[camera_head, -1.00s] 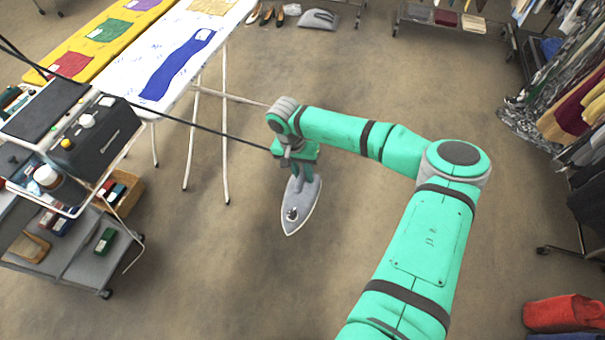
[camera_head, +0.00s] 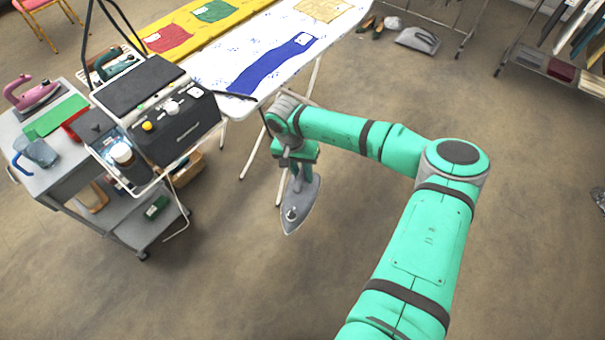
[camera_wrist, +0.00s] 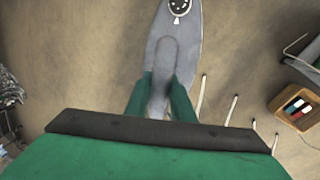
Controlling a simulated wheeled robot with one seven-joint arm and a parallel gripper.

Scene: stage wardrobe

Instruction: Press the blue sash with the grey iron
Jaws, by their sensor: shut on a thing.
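My gripper (camera_head: 296,180) is shut on the handle of the grey iron (camera_head: 303,203) and holds it in the air over bare floor. In the wrist view the iron (camera_wrist: 176,40) points away from my gripper (camera_wrist: 163,92), with green fingers on both sides of its handle. The blue sash (camera_head: 272,62) lies lengthwise on a white ironing board (camera_head: 218,73) with blue specks, beyond the iron. A small white tag is at the sash's far end. The iron is apart from the sash and the board.
A grey trolley (camera_head: 60,180) stands left, with a pink iron (camera_head: 32,92) and a green cloth on top. A dark steam unit (camera_head: 180,125) stands between it and the board. A yellow board (camera_head: 185,22) holds red and green cloths.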

